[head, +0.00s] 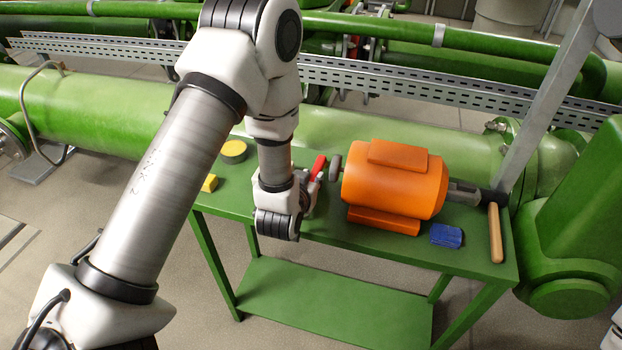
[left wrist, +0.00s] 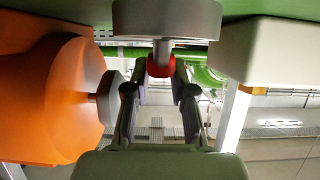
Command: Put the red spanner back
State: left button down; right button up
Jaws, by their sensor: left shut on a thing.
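The red spanner (head: 318,167) shows as a short red piece at the gripper, above the green table and left of the orange motor (head: 392,180). Its remaining length is hidden in the head view. My left gripper (head: 309,186) comes down from the left and is shut on it. In the left wrist view the red piece (left wrist: 161,66) sits between the fingertips of my left gripper (left wrist: 160,77). I cannot tell whether the spanner touches the table. My right gripper is not in view.
The motor's grey shaft end (head: 335,167) is close beside the gripper. Green pipes run behind.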

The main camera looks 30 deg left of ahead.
pick_arm(q)
jog(key=shift+f+b, duration=0.4)
jog(key=shift+f, duration=0.05)
jog(key=c, duration=1)
grip_release()
jog(key=shift+r, duration=0.1)
jog(key=shift+r, duration=0.1)
